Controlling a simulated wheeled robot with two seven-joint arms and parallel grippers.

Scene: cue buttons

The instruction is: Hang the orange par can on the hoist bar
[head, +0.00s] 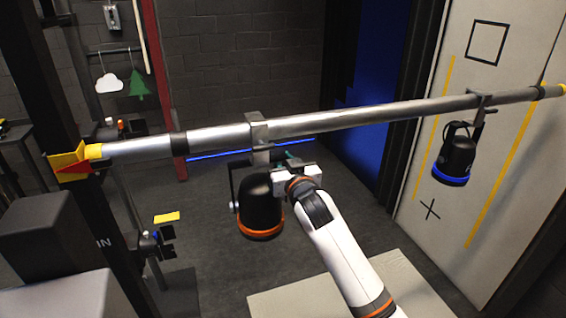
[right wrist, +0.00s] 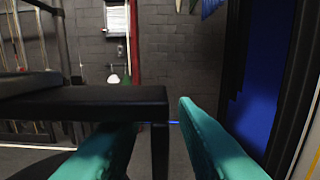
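The orange par can (head: 261,207), a black lamp with an orange rim, is below the hoist bar (head: 350,117) left of the middle. Its grey clamp (head: 258,132) is over the bar, and the can hangs upright from it. My right gripper (head: 277,165) is at the right side of the can's yoke, just under the bar. In the right wrist view, its teal fingers (right wrist: 160,140) stand apart with a dark strip of the yoke (right wrist: 160,152) between them. Gaps show on both sides of the strip. My left gripper is out of view.
A blue-rimmed par can (head: 455,158) hangs farther right on the bar. A yellow and red end piece (head: 70,161) marks the bar's left end. A pale panel (head: 478,110) stands behind at right. Dark stands and posts crowd the left; the floor below is mostly open.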

